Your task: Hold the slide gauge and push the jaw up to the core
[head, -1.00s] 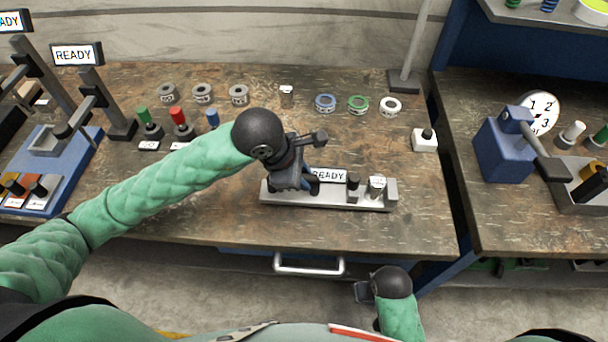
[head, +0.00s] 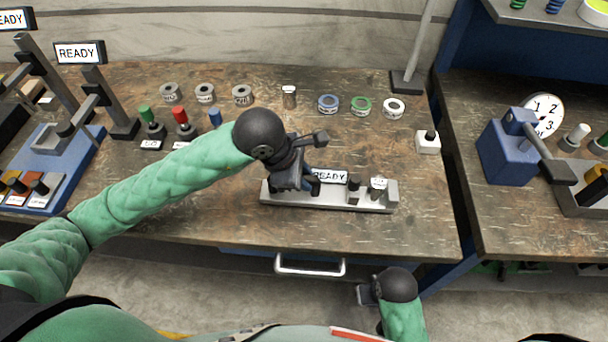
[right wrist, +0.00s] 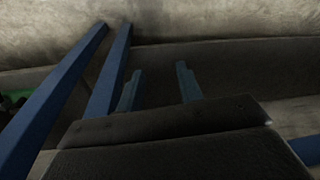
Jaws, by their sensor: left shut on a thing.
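The slide gauge (head: 335,203) is a long grey metal bar on the front part of the wooden bench in the head view. My left gripper (head: 312,186) is shut on the gauge at its left part and hides that end. A dark block with a round top, seemingly the jaw (head: 354,188), stands on the bar. A small grey labelled cylinder, seemingly the core (head: 378,187), stands right of it, with a small gap visible between them. My right gripper (head: 366,292) is below the bench's front edge, empty. Its two fingers are apart in the right wrist view (right wrist: 158,85).
Several rings and spools line the back, including a blue ring (head: 328,104). A white block with a black button (head: 428,142) sits to the right. Bench around the gauge's right end is clear.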

